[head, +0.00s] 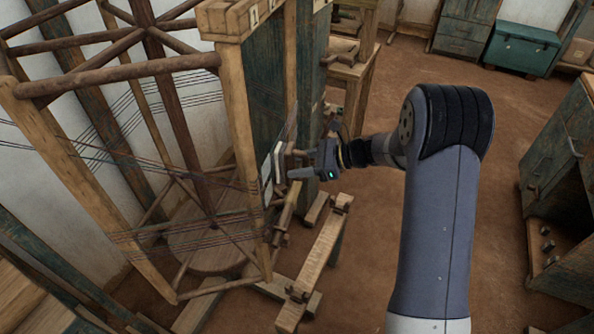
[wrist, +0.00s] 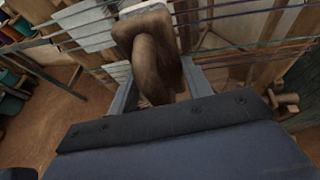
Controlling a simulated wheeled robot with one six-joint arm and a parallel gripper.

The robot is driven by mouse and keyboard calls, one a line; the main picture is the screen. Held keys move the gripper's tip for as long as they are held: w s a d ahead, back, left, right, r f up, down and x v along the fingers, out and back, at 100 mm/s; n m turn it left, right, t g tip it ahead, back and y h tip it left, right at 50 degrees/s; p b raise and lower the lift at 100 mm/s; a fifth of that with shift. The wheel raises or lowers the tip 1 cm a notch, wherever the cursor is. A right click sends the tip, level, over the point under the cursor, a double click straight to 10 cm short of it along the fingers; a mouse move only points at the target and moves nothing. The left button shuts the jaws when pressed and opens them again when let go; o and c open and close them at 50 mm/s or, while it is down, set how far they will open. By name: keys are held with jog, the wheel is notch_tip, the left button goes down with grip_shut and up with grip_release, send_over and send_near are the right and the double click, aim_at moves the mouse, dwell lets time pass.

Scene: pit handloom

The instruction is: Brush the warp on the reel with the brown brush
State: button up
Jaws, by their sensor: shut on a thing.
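The reel is a large wooden frame (head: 118,76) on the left in the head view. Thin dark and coloured warp threads (head: 85,160) run across it between its bars. In the wrist view, warp threads (wrist: 240,14) stretch across the top, just beyond the brush. The brown brush (wrist: 150,38) is a wooden block with a rounded grip, held between the fingers of my gripper (wrist: 158,88). In the head view my gripper (head: 290,164) is at the right side of the reel. I cannot tell whether the bristles touch the threads.
A low wooden bench (head: 322,247) stands below and right of my gripper. A dark green panel (head: 265,85) stands behind the reel's right post. A teal chest (head: 522,48) is at the back, and a cabinet (head: 556,140) at the right. Open brown floor lies between.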

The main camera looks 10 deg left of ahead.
jog(key=w+d+p, duration=0.2)
jog(key=w+d, duration=0.1)
jog(key=w, duration=1.3)
jog(key=s+a+b, duration=0.1)
jog(key=s+a, duration=0.1)
jog(key=s, duration=1)
jog(key=s+a+b, duration=0.1)
jog(key=s+a, duration=0.1)
jog(key=s, duration=1)
jog(key=shift+s+a, duration=0.15)
jog(key=shift+s, duration=0.1)
jog(key=s+d, duration=0.1)
jog(key=d, duration=0.9)
jog(key=shift+s+p, duration=0.25)
jog(key=shift+p, duration=0.1)
jog(key=shift+r, duration=0.1)
